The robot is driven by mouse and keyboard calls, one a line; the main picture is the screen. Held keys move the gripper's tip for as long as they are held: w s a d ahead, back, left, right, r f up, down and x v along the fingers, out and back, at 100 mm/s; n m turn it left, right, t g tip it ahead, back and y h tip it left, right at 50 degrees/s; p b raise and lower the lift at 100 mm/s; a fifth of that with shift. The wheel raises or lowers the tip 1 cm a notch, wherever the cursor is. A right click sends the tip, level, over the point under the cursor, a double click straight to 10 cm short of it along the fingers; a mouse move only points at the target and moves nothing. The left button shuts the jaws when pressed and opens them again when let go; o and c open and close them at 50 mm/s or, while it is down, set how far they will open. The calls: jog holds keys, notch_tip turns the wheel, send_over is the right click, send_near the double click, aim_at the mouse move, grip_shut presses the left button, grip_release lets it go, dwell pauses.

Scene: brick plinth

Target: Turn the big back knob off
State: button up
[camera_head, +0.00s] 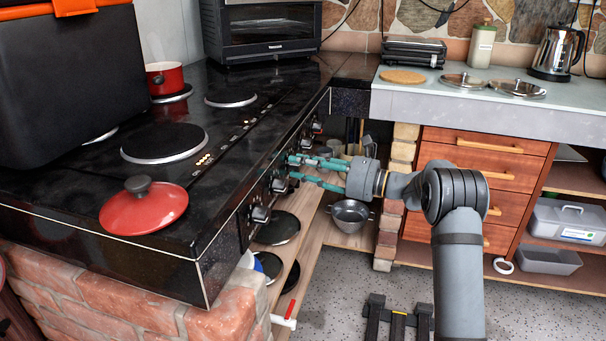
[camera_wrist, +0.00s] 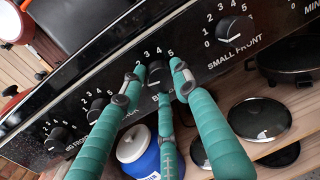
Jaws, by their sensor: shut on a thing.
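The big back knob (camera_wrist: 155,71) appears as a black dial on the stove's front panel in the wrist view. Its label is mostly hidden behind a finger; only its start, like a "B", shows. My gripper (camera_wrist: 153,78) has its teal fingers closed around this knob, with the fingertips at the panel. In the head view my gripper (camera_head: 292,168) reaches the panel from the right, and the held knob is mostly hidden by the fingers. The knob's exact pointer position cannot be told.
The small front knob (camera_wrist: 234,29) sits beside the held one, and more knobs line the panel (camera_wrist: 97,107). A red lid (camera_head: 144,208) lies on the black stove top. Pans (camera_head: 278,228) and a metal bowl (camera_head: 350,215) stand on the shelf below. Drawers (camera_head: 480,175) are at the right.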

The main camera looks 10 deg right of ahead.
jog(key=n+b, duration=0.3)
jog(key=shift+r+y+b, duration=0.1)
jog(key=shift+y+b, duration=0.2)
jog(key=shift+r+n, duration=0.15)
jog(key=shift+n, duration=0.15)
jog(key=o, duration=1.2)
jog(key=shift+d+f, duration=0.1)
jog(key=shift+f, duration=0.1)
